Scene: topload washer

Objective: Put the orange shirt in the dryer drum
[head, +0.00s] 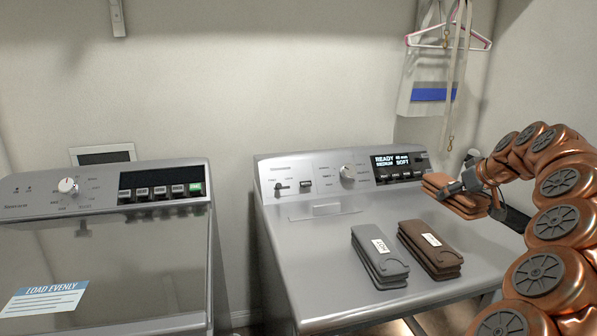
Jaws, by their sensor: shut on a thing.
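The orange shirt (459,203) is folded and held in my gripper (458,190), raised above the right rear part of the right machine's top. My gripper is shut on the shirt's edge, and my arm comes in from the right. The right machine (305,272) looks like the dryer, with a control panel and lit display at its back. Its front shows only at the lower edge, with a lit gap below the top, so the drum itself is not visible.
A grey folded stack (379,262) and a brown folded stack (430,251) lie on the right machine's top. The left machine (110,262) has a "LOAD EVENLY" label. A hanger (447,44) with a bag hangs on the wall. The top's left part is clear.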

